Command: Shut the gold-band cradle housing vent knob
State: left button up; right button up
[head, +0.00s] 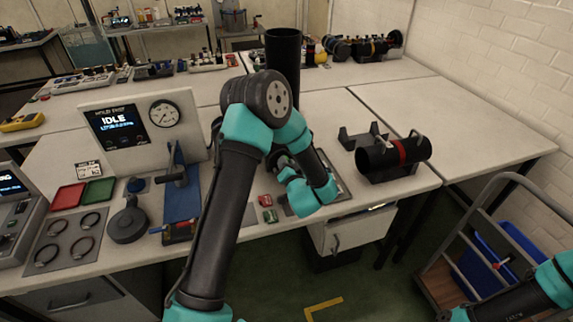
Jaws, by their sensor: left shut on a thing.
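My left gripper (283,166) is low over the right half of the front bench, at a dark tray (342,184). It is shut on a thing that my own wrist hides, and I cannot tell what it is. No gold-band housing or vent knob can be made out; the arm covers that spot. A black cylinder with a red band (402,151) lies on a dark cradle (391,172) to the right, apart from the gripper. My right arm shows at the lower right corner; its gripper is out of the picture.
A tall black cylinder (284,50) stands behind my left arm. A panel reading IDLE (118,125) with a round gauge (165,113) stands at the left. Red (68,196) and green (97,191) trays lie before it. A cart (470,235) stands right of the bench. The right bench top is clear.

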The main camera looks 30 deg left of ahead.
pick_arm(q)
jog(key=shift+m, duration=0.3)
jog(key=shift+c, duration=0.2)
jog(key=shift+m, duration=0.5)
jog(key=o, duration=0.9)
jog(key=shift+s+d, duration=0.1)
jog(key=v, duration=1.7)
jog(key=shift+s, duration=0.1)
